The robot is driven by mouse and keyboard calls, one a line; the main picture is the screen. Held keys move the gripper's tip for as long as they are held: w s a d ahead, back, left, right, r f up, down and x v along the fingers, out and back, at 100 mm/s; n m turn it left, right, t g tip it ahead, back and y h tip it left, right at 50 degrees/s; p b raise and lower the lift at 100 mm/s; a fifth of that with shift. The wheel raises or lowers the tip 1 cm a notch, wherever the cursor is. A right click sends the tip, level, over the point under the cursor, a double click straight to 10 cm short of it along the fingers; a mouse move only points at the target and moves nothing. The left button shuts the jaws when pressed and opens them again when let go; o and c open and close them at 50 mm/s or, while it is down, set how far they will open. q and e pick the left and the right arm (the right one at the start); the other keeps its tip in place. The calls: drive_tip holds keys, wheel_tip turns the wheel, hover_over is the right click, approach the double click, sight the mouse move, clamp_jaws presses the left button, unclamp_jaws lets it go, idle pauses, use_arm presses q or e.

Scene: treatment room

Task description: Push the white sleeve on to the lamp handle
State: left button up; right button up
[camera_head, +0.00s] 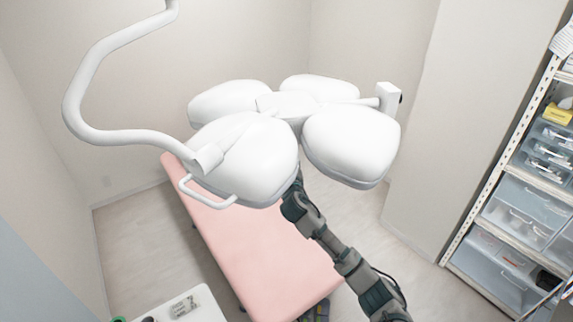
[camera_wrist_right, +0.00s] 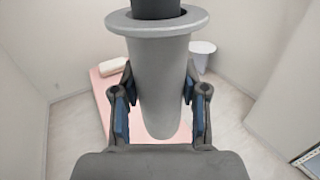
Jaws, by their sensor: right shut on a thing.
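The white sleeve (camera_wrist_right: 160,75) shows light grey in the right wrist view, a tapered cup with a wide flange at its upper end. My right gripper (camera_wrist_right: 159,85) is shut on it, one finger on each side. The dark lamp handle (camera_wrist_right: 155,8) meets the sleeve's flanged end at the top of that view; how deep it sits inside is hidden. In the head view the white surgical lamp (camera_head: 290,105) has several rounded heads, and my right arm reaches up beneath the front ones. The gripper, sleeve and handle are hidden there. My left gripper is not in view.
A pink treatment bed (camera_head: 262,250) stands below the lamp. The lamp's curved white arm (camera_head: 78,95) hangs at the left, with a side grip loop (camera_head: 205,200). A shelf rack with clear drawers (camera_head: 525,215) stands at the right. A white cart top (camera_head: 195,306) is at the bottom left.

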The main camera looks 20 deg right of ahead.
drive_tip(key=shift+r, duration=0.8)
idle(0.5)
idle(0.4)
drive_tip(key=o, duration=1.1)
